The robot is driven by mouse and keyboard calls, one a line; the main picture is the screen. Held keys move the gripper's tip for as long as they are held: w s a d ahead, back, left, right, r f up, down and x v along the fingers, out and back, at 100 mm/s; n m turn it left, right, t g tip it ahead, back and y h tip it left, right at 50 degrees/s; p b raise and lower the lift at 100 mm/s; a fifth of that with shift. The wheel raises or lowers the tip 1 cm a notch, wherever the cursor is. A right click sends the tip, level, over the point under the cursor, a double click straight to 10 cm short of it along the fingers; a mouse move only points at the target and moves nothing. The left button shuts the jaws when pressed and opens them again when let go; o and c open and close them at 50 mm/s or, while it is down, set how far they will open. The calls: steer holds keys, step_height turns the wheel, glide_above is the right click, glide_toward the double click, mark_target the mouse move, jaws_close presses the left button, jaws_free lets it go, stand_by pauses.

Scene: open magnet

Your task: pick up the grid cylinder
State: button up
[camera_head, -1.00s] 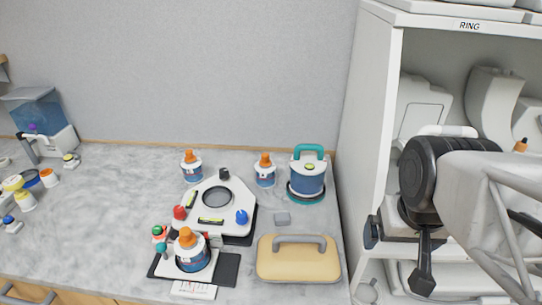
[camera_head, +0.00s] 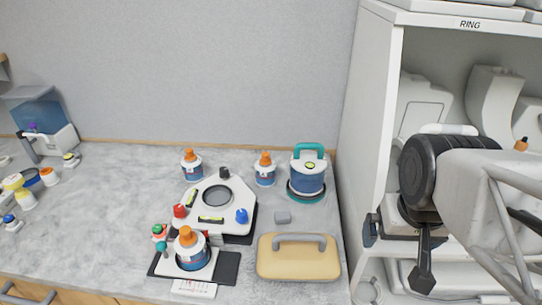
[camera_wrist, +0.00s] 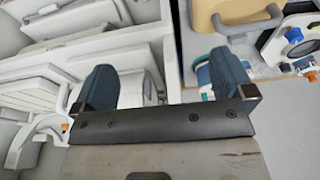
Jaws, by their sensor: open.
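No cylinder shows a clear grid, so I cannot tell which one is the grid cylinder. A large blue and white cylinder with a teal handle (camera_head: 307,174) stands upright on the counter near the cabinet. Smaller orange-capped blue and white bottles stand at the back left (camera_head: 192,165), at the back middle (camera_head: 265,170) and on a plate in front (camera_head: 191,249). My gripper (camera_head: 399,250) is in front of the cabinet opening, right of the counter and apart from these cylinders. In the wrist view its two dark blue fingers (camera_wrist: 164,80) are wide apart, with white cabinet items beyond them.
The white cabinet (camera_head: 365,120) holds bulky white parts and its side wall borders the counter. A tan case with a grey handle (camera_head: 298,262) lies at the counter's front right. A white plate with a dark ring (camera_head: 235,195) lies mid-counter. The counter's left middle (camera_head: 105,215) is clear.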

steer(key=w+a+r+n+t+h, duration=0.25)
steer(key=w+a+r+n, duration=0.25)
steer(key=w+r, duration=0.45)
steer(key=n+t+h, duration=0.1)
steer(key=n+t, duration=0.6)
steer(key=n, duration=1.5)
glide_above(264, 169)
steer(key=s+d, duration=0.6)
step_height(264, 169, down, 16)
steer(key=r, duration=0.1)
steer(key=a+f+n, duration=0.2)
steer(key=f, duration=0.1)
steer(key=w+a+f+n+t+y, duration=0.1)
steer(key=a+f+n, duration=0.1)
steer(key=f+n, duration=0.1)
steer(key=a+f+n+y, duration=0.1)
steer(key=a+f+n, duration=0.1)
steer(key=f+n, duration=0.1)
steer(key=shift+w+a, duration=0.25)
steer(key=shift+w, duration=0.1)
steer(key=shift+f, duration=0.1)
steer(key=shift+x, duration=1.3)
